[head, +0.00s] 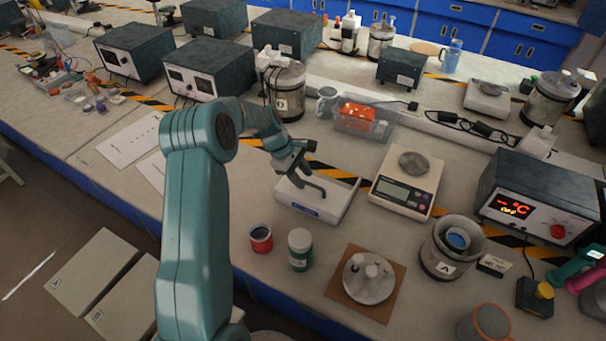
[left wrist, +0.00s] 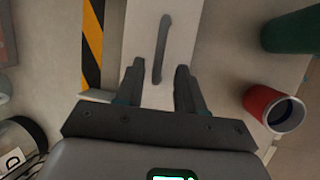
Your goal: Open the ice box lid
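A low white box (head: 329,207) with a flat pale top and a dark raised handle (head: 314,188) sits on the bench near the middle of the head view. In the left wrist view its pale top (left wrist: 180,30) and the dark handle bar (left wrist: 162,45) lie straight ahead. My left gripper (head: 298,176) is over the box. In the left wrist view the gripper (left wrist: 159,76) is open, with the near end of the bar between its fingertips in the picture. I cannot tell whether they touch it. The top appears closed. My right gripper is not in view.
A red can (head: 261,240) and a green-grey jar (head: 300,250) stand in front of the box. A scale (head: 404,194) is to its right, and a clear bin (head: 366,118) of orange items is behind. A round lid (head: 368,280) lies on a brown mat beside canister A (head: 445,262).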

